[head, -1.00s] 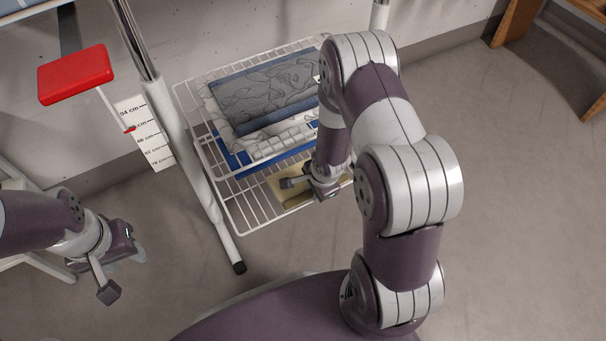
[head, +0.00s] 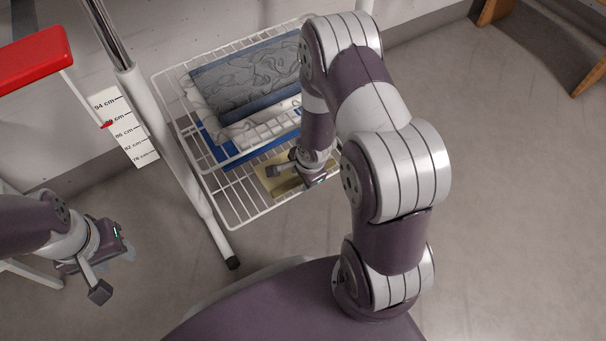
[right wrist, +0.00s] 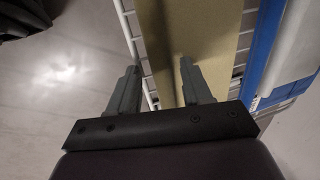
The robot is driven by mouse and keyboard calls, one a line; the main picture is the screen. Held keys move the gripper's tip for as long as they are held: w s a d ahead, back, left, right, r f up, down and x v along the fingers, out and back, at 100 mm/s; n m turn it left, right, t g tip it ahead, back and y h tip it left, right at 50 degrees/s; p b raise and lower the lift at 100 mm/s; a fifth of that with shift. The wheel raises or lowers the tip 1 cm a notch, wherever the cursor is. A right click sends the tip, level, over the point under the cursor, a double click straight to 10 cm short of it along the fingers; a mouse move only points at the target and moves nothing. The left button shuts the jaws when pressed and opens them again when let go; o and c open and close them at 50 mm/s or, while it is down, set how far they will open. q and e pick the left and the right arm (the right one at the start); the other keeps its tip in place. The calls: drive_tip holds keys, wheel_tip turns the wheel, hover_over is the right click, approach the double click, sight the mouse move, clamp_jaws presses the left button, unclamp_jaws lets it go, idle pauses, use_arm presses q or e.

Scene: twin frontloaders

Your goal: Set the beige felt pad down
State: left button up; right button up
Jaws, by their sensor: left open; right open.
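The beige felt pad (head: 268,183) lies on the lower wire shelf, at its front right part, partly hidden by my right gripper in the head view. In the right wrist view the pad (right wrist: 200,28) runs as a flat beige strip beyond the fingertips. My right gripper (head: 282,178) is open at the pad. In the right wrist view its fingers (right wrist: 160,66) are apart with nothing held between them; one tip is over the pad and the other near the wire edge. I cannot tell whether they touch. My left gripper (head: 112,262) is open and empty, off to the left.
The wire rack (head: 240,207) also holds folded blue and white textiles (head: 250,80) and a blue item (head: 222,153) beside the pad. A white post (head: 190,180) stands at its left. A red panel (head: 30,58) and a height scale (head: 118,122) are further left. Floor at right is clear.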

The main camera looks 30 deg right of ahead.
drive_tip(key=p+v, duration=0.6)
drive_tip(key=v, duration=0.1)
drive_tip(key=shift+r, duration=0.35)
idle(1.5)
